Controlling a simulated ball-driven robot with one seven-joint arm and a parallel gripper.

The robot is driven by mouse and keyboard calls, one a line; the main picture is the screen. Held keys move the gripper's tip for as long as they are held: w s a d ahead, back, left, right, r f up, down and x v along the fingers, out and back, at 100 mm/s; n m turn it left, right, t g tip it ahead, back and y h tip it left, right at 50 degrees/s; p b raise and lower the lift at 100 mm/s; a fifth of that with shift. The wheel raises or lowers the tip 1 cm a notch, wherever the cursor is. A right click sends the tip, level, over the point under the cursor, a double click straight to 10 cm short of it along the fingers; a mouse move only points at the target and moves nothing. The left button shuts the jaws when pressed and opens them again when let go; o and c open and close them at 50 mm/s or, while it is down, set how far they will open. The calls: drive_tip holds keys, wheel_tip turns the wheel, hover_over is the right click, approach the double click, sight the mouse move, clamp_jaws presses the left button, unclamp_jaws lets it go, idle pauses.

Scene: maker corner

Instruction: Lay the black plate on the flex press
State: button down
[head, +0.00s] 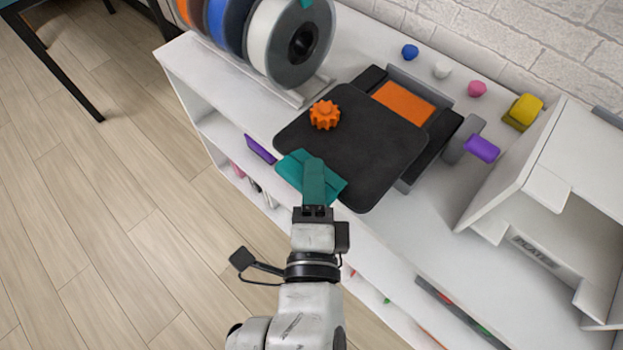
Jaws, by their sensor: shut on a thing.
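The black plate (355,150) is a flat, rounded square at the centre of the head view, with an orange gear (324,115) on its upper left part. My gripper (313,168) is at the plate's near left edge, shut on it; a teal piece (294,164) shows around the fingers there. The flex press appears to be the dark machine with an orange panel (404,102) behind the plate. The plate overlaps and hides much of it. I cannot tell whether the plate touches the press or hangs above it.
Filament spools (287,45) stand on the white shelf top (430,205) at the upper left. A purple knob (482,149) sticks out right of the press. A white box unit (545,190) stands at the right. Small coloured pieces (441,70) lie along the brick wall.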

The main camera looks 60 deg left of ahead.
sight(365, 136)
drive_tip(key=shift+w+a+r+p, duration=0.1)
drive_tip(key=shift+w+a+p, duration=0.15)
drive_tip(key=shift+w+p, duration=0.7)
drive_tip(key=shift+w+a+p, duration=0.3)
drive_tip(key=shift+w+p, duration=0.25)
drive_tip(key=shift+w, duration=0.65)
drive_tip(key=shift+w+a+r+p, duration=0.1)
drive_tip(key=shift+w+a+p, duration=0.15)
drive_tip(key=shift+w+p, duration=0.7)
drive_tip(key=w+p, duration=0.2)
drive_tip(key=w, duration=0.1)
drive_tip(key=shift+a+p, duration=0.3)
drive_tip(key=shift+a, duration=0.05)
drive_tip(key=w+p, duration=0.1)
drive_tip(key=p, duration=0.1)
drive_tip(key=w+p, duration=0.1)
drive_tip(key=p, duration=0.1)
drive_tip(key=shift+w+a, duration=0.25)
wheel_tip(365, 136, down, 4)
drive_tip(key=b, duration=0.4)
drive_tip(key=shift+w, duration=0.1)
unclamp_jaws()
